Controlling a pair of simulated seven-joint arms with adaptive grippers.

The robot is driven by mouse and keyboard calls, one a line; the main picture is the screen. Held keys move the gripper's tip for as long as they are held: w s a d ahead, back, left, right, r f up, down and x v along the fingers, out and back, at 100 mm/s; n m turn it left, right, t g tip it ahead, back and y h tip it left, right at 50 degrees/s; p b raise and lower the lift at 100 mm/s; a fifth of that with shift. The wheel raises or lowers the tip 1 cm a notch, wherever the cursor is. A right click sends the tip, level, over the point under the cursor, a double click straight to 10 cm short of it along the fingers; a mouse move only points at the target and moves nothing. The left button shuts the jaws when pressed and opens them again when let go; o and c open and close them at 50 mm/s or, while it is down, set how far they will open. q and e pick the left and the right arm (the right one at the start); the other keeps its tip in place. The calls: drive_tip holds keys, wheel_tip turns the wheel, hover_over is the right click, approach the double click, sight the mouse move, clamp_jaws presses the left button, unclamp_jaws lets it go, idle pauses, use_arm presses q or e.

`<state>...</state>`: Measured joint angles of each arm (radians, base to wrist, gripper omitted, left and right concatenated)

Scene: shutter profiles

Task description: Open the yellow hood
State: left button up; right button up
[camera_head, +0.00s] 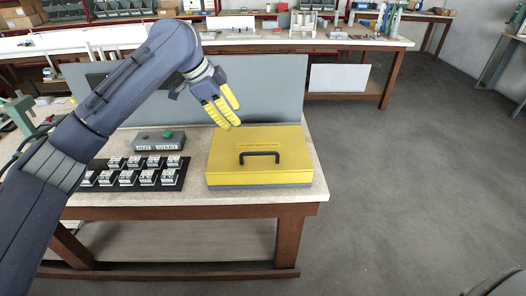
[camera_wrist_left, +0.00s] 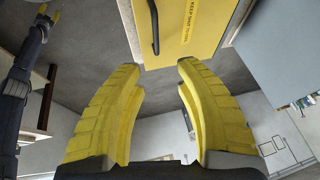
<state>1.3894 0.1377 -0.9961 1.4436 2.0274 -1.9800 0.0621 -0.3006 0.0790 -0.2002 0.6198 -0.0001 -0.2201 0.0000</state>
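The yellow hood (camera_head: 290,170) is a flat box lid lying closed on a grey base at the right end of the near table. Its black handle (camera_head: 259,157) stands on the top towards the front, below a printed label. The hood (camera_wrist_left: 185,50) and handle (camera_wrist_left: 154,27) also show at the top of the left wrist view. My left gripper (camera_head: 231,124) is open and empty above the hood's back left part, apart from the handle. Its two yellow fingers (camera_wrist_left: 160,66) are spread. My right gripper (camera_wrist_left: 45,18) shows small at the upper left of the wrist view, away from the hood.
A grey panel (camera_head: 265,92) stands behind the hood. Open floor lies to the right of the table.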

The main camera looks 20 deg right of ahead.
use_arm(q)
approach(258, 153)
drive_tip(key=shift+m, duration=0.4)
drive_tip(key=x, duration=0.9)
drive_tip(key=shift+w+d+f, duration=0.1)
drive_tip(key=shift+d, duration=0.2)
clamp_jaws()
idle(0.3)
